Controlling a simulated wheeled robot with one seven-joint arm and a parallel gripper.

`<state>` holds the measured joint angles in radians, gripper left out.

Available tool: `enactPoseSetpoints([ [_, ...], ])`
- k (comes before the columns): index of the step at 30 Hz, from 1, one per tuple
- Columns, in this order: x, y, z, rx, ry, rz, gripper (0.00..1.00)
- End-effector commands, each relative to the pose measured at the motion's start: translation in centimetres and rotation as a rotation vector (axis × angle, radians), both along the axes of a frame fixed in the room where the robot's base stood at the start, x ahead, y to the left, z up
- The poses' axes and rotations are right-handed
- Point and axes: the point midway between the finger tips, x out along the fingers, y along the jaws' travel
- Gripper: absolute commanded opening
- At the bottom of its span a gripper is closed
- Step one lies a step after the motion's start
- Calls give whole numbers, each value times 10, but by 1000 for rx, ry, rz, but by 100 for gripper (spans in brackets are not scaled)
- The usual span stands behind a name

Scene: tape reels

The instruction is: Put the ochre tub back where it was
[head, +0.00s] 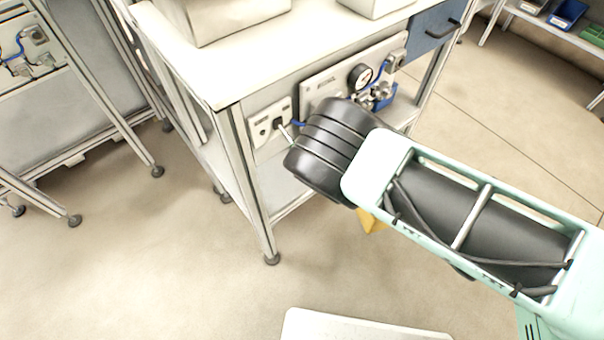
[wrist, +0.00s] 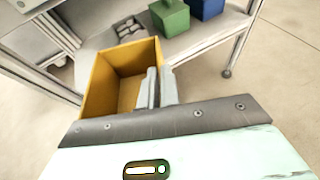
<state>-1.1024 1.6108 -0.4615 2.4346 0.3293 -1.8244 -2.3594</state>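The ochre tub (wrist: 98,88) is an open, empty box, seen from above in the wrist view. My gripper (wrist: 158,86) has its two grey fingers close together at the tub's right wall, shut on that wall. In the head view only a small ochre corner of the tub (head: 371,222) shows below my arm. The rest of it and my gripper are hidden there behind the arm. The tub appears held in the air, in front of a shelf.
In the wrist view a pale shelf (wrist: 188,42) lies beyond the tub, with a green box (wrist: 171,17), a blue box (wrist: 208,8) and a grey tray (wrist: 128,29) of small parts. In the head view a white workbench (head: 320,45) stands close behind my arm. Open floor (head: 130,250) lies at lower left.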

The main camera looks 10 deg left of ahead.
Motion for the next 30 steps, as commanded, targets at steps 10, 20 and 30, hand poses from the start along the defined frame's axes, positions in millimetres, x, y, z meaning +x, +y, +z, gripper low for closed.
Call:
enactPoseSetpoints([
  [10,-28,69,-85,9,-12,239,0],
  [20,-44,99,-105,11,-18,351,0],
  [30,-1,152,-102,17,-21,357,0],
])
